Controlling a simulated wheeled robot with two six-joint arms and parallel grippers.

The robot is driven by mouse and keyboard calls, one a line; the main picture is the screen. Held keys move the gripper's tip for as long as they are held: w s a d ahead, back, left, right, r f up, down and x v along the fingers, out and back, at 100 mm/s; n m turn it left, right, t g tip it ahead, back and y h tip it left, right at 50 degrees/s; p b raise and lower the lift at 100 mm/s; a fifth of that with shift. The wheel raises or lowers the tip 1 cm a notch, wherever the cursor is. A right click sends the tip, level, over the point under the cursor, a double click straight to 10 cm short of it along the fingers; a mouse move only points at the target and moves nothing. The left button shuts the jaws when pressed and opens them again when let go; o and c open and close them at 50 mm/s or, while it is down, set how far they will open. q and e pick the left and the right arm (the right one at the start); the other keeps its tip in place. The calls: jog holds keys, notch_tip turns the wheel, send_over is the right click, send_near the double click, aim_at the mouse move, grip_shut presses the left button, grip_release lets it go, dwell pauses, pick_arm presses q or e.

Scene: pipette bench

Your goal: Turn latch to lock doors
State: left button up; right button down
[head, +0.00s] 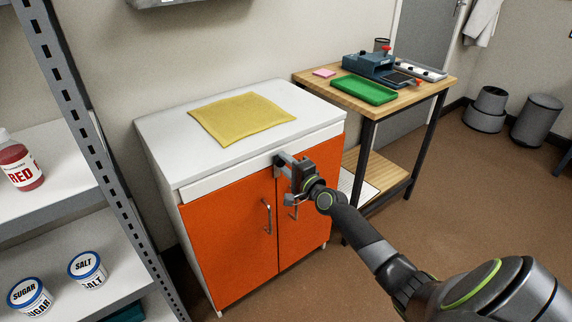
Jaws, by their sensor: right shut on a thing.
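A white cabinet (160,135) with two orange doors, the left door (225,245) and the right door (312,232), stands in the middle. Both doors look closed. The left door has a metal handle (267,216); the right door's handle (293,208) shows partly below my gripper. My right gripper (282,165) is at the top of the doors, near the seam between them, shut on a small grey latch there. The jaws hide most of the latch, so I cannot tell which way it is turned. My left gripper is not in view.
A yellow cloth (241,117) lies on the cabinet top. A wooden table (428,88) with a green tray (363,90) and a blue device (375,68) stands at the right. A grey shelf (70,206) with a red bottle (18,165) and tubs is at the left.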

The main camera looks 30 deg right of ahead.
jog(key=c, duration=1.3)
grip_release()
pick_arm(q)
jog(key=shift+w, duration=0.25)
pick_arm(e)
jog(key=o, duration=0.3)
jog(key=shift+s, duration=0.25)
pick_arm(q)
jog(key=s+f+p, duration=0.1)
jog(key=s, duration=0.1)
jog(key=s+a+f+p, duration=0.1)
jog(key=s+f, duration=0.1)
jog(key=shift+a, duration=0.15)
pick_arm(e)
jog(key=s+d, duration=0.1)
jog(key=s, duration=1.6)
jog(key=shift+d, duration=0.15)
